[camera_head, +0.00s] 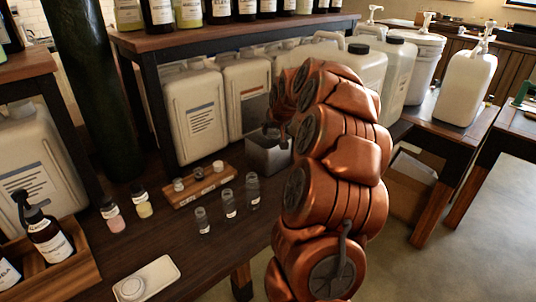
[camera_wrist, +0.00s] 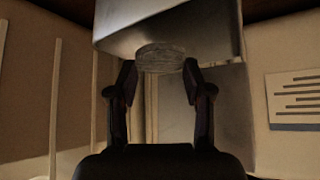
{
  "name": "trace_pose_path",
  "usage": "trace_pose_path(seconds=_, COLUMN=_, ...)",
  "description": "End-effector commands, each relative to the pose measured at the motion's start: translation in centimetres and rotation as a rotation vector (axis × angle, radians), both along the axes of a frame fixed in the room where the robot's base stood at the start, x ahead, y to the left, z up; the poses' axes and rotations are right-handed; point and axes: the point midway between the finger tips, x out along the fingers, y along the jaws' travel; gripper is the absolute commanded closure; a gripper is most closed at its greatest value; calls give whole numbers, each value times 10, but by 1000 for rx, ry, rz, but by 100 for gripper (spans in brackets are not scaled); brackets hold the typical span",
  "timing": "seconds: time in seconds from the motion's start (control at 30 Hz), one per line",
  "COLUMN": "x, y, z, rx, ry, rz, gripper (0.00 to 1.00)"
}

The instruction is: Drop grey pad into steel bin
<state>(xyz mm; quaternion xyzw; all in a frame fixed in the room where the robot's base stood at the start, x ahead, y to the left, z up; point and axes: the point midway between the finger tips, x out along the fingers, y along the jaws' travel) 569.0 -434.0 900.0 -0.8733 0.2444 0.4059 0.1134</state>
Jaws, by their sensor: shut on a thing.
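The grey pad (camera_wrist: 160,57) is a round, textured disc between the fingertips of my gripper (camera_wrist: 160,75) in the wrist view. The two dark fingers are shut on its sides. The steel bin (camera_head: 268,156) is a grey open box at the back of the dark wooden table, just left of my copper arm in the head view. Its smooth metal (camera_wrist: 215,30) fills the top of the wrist view beyond the pad. My gripper (camera_head: 278,132) shows only in small dark parts above the bin; my arm hides the rest. I cannot see the pad in the head view.
White jugs (camera_head: 196,115) stand behind the bin under a bottle shelf (camera_head: 235,32). A small wooden rack (camera_head: 199,186), several little glass vials (camera_head: 229,203) and a white scale (camera_head: 146,280) are on the table. A dark green cylinder (camera_head: 98,85) stands at left.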

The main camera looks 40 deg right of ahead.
Motion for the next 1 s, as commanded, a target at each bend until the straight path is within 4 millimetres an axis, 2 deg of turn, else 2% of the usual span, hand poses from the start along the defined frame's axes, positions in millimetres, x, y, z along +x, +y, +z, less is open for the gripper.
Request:
trace_pose_path(seconds=0.03, x=0, y=0, z=0, rx=0, ry=0, rz=0, gripper=47)
trace_pose_path(seconds=0.3, x=0, y=0, z=0, rx=1, ry=1, rz=0, gripper=21)
trace_pose_path(seconds=0.73, x=-2, y=1, z=3, rx=0, ry=0, rz=0, gripper=21)
trace_pose_path(seconds=1.0, x=-15, y=8, z=20, rx=0, ry=1, rz=-1, gripper=21)
